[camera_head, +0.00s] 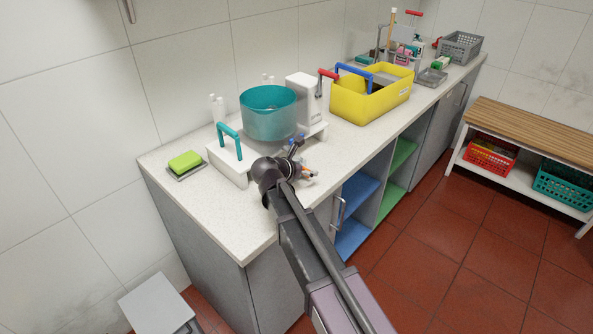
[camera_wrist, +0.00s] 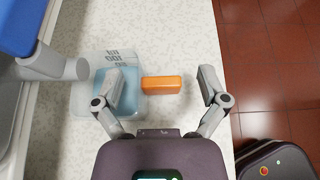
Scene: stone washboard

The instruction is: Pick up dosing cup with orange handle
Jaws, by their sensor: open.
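The dosing cup (camera_wrist: 138,108) is a clear, squarish cup with pale blue inside and dark markings, seen from above in the wrist view. Its orange handle (camera_wrist: 161,83) points right. My gripper (camera_wrist: 162,84) is open, with one finger on each side of the handle. The left finger overlaps the cup's opening; the right finger is beyond the handle's outer end, with a gap. Neither finger visibly grips it. In the head view my arm hides most of the cup, and my gripper (camera_head: 299,166) is low over the counter.
A white appliance (camera_head: 305,98) with a teal bowl (camera_head: 268,116) stands just behind my gripper. A blue-topped grey spout (camera_wrist: 50,66) is close at the cup's left. A yellow crate (camera_head: 362,102) is further right. A green sponge (camera_head: 186,160) lies left. The counter front edge is near.

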